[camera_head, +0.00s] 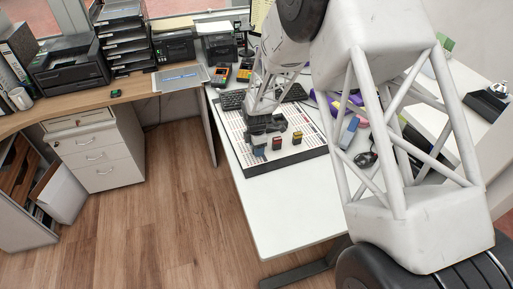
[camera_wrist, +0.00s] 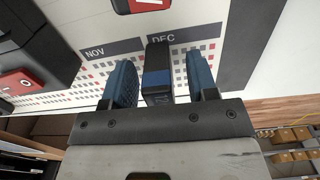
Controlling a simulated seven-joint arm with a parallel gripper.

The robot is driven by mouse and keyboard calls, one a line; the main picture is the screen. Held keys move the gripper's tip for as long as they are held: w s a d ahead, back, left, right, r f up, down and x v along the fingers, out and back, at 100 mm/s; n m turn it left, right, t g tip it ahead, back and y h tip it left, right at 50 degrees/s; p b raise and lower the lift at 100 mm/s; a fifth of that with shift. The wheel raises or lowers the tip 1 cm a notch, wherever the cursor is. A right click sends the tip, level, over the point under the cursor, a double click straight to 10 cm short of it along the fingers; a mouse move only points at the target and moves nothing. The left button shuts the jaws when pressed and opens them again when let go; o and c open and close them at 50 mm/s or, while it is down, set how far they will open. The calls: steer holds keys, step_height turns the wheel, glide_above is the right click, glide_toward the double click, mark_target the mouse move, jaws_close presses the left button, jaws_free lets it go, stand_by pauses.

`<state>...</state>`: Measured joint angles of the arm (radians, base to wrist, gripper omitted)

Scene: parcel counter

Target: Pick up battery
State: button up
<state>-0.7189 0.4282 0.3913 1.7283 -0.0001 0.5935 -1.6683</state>
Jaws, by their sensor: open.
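My gripper (camera_wrist: 161,78) is open, with its two blue-padded fingers spread apart in the wrist view. A small black block with a blue band (camera_wrist: 158,76), seemingly the battery, stands between the fingers, with a visible gap on each side. It is over the DEC part of a printed calendar sheet (camera_wrist: 95,75). In the head view my gripper (camera_head: 264,128) is low over the calendar sheet (camera_head: 236,128) on the white desk. A small blue patch (camera_head: 259,150) shows below it; I cannot tell there whether it is the block or a finger.
A black-and-red block (camera_head: 277,143) and a black-and-yellow block (camera_head: 298,138) stand right of my gripper. Pens, a blue item (camera_head: 349,132) and a dark item (camera_head: 366,159) lie right. The desk's front (camera_head: 285,215) is clear.

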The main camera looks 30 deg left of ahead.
jaws_close()
steer(key=shift+r, duration=0.15)
steer(key=shift+r, duration=0.8)
steer(key=shift+s+d+r, duration=0.15)
steer(key=shift+r, duration=0.75)
steer(key=s+d, duration=0.3)
steer(key=s, duration=0.1)
steer(key=s+d+r, duration=0.1)
steer(key=s+d, duration=0.2)
steer(key=s, duration=0.1)
steer(key=s+d, duration=0.4)
steer(key=shift+r, duration=0.15)
steer(key=shift+w, duration=0.15)
